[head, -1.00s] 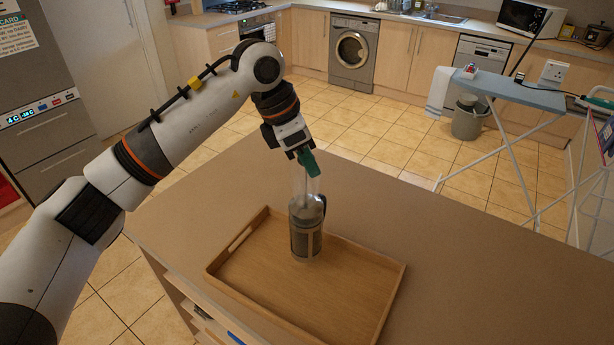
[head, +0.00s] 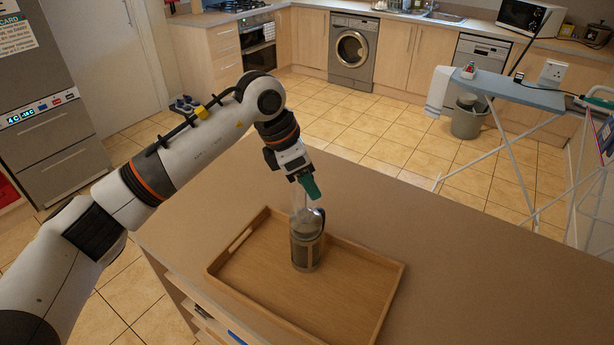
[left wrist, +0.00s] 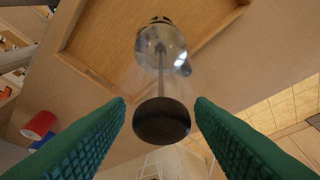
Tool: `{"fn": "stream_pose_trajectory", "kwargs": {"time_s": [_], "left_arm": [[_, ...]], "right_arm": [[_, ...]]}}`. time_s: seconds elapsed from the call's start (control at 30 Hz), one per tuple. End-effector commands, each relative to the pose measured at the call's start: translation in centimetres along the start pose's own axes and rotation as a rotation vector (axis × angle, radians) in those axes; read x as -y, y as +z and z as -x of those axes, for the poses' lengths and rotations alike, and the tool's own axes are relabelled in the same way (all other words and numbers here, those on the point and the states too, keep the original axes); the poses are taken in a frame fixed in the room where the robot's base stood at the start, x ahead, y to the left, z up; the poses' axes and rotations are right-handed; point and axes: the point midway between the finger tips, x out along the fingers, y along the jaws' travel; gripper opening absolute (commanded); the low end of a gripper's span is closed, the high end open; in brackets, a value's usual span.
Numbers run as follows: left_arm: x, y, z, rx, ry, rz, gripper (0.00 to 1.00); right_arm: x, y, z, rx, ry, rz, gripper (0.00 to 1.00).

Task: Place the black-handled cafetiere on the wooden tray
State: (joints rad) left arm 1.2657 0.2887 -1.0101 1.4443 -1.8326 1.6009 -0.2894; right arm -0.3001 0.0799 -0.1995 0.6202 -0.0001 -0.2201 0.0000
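The glass and metal cafetiere (head: 307,246) stands upright on the wooden tray (head: 270,284), near its far side. Its handle shows dark at the right of the glass. In the left wrist view I look down on its lid (left wrist: 160,48), plunger rod and round dark knob (left wrist: 161,121). My left gripper (head: 308,188) is above the cafetiere. Its green fingers (left wrist: 161,102) stand on either side of the knob, with a narrow gap showing on both sides. My right gripper is not in view.
The tray lies on a brown counter (head: 450,250), which is clear to the tray's right and behind it. An ironing board (head: 525,92) stands beyond on the tiled floor. A red object (left wrist: 39,124) shows low at the left of the wrist view.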

Motion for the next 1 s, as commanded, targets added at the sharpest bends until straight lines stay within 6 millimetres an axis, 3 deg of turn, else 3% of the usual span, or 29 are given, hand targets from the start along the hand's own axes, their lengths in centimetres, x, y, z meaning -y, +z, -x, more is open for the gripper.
{"fn": "stream_pose_trajectory", "kwargs": {"time_s": [0.2, 0.27, 0.7, 1.0], "left_arm": [[0.0, -0.2, 0.4, 0.0, 0.0, 0.0, 0.49], [0.1, 0.0, 0.8, -0.001, -0.003, 0.0, 0.49], [0.1, 0.0, 9.5, -0.002, -0.004, 0.0, 0.49], [0.0, -0.1, 12.2, 0.001, -0.001, 0.0, 0.49]], "right_arm": [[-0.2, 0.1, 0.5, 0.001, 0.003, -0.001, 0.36], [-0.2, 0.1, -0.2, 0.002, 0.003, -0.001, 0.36], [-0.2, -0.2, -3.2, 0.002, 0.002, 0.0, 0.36], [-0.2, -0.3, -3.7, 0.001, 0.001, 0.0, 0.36]]}}
